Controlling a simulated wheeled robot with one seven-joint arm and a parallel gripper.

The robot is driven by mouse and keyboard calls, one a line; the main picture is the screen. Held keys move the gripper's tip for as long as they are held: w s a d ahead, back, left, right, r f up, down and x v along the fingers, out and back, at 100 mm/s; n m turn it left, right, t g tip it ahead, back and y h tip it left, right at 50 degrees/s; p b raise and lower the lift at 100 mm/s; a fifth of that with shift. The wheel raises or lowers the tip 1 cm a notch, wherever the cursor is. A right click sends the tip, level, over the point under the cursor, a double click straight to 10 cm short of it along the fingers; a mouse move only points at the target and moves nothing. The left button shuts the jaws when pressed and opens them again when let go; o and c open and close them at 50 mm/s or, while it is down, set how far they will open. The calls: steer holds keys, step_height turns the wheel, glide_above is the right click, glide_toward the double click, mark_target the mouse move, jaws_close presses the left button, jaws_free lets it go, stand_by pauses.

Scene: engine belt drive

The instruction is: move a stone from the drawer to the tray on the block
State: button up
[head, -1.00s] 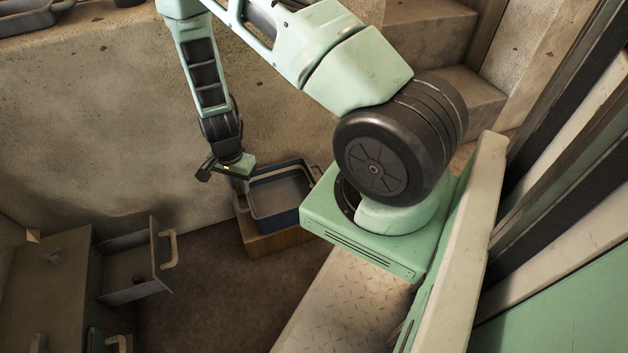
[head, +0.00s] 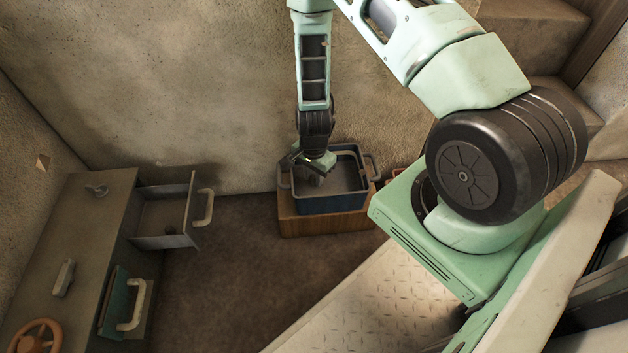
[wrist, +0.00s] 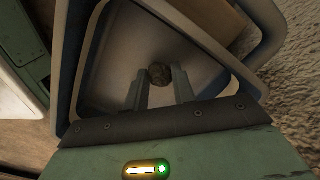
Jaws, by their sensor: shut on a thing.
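A dark, roundish stone (wrist: 159,75) is between the fingertips of my gripper (wrist: 162,88) in the wrist view. My gripper is shut on it. In the head view my gripper (head: 314,172) is over the left part of the blue-grey tray (head: 333,205), pointing down, and the stone shows only faintly under it. The tray has a handle at each end and sits on the brown wooden block (head: 325,227). The tray floor under the stone looks bare in the wrist view. I cannot tell how far the stone is above it. The open drawer (head: 166,242) is at the left.
The grey cabinet (head: 90,215) at the left bears a lever, a handle and an orange wheel (head: 38,338). A lower green drawer (head: 115,300) with a pale handle is below the open one. Walls stand behind. Dark floor between cabinet and block is clear.

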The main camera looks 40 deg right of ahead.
steer(key=shift+f, duration=0.4)
steer(key=shift+f, duration=0.15)
steer(key=o, duration=1)
